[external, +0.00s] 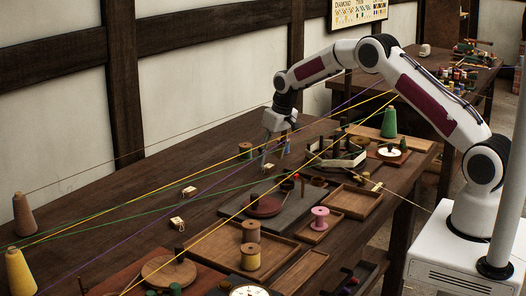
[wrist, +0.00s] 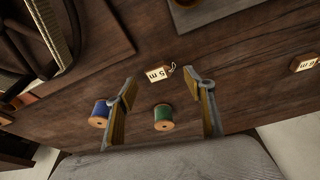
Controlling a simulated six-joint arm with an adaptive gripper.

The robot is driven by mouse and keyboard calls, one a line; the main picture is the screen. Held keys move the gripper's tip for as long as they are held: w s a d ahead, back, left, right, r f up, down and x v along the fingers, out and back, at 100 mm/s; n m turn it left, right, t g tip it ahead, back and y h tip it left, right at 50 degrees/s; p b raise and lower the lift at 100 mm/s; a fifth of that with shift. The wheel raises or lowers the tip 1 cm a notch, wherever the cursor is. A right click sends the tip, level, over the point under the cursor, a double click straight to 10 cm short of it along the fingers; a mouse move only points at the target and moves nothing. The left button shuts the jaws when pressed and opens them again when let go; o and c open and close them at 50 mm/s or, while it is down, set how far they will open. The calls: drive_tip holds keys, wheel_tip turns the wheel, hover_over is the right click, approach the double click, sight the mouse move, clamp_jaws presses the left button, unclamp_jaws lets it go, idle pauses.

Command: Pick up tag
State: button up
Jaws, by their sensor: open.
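A small cream tag (wrist: 159,72) with dark marks and a tie lies flat on the dark wooden table, just beyond my fingertips in the wrist view. In the external view a tag (external: 268,167) lies just below my gripper (external: 274,152). My gripper (wrist: 162,86) is open, with its fingers spread and no tag between them. A second tag (wrist: 304,63) lies at the right edge of the wrist view. Two more tags, one (external: 189,190) and another (external: 177,222), lie nearer the camera in the external view.
A green spool (wrist: 164,118) shows between my fingers, and a blue spool (wrist: 100,113) beside the left finger. Coloured cords (external: 200,192) stretch over the table. Trays (external: 355,203) and a pink spool (external: 320,218) stand right of the tags.

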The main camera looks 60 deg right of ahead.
sight(268, 168)
drive_tip(key=shift+x, duration=1.45)
drive_tip(key=shift+d, duration=0.15)
drive_tip(key=c, duration=0.8)
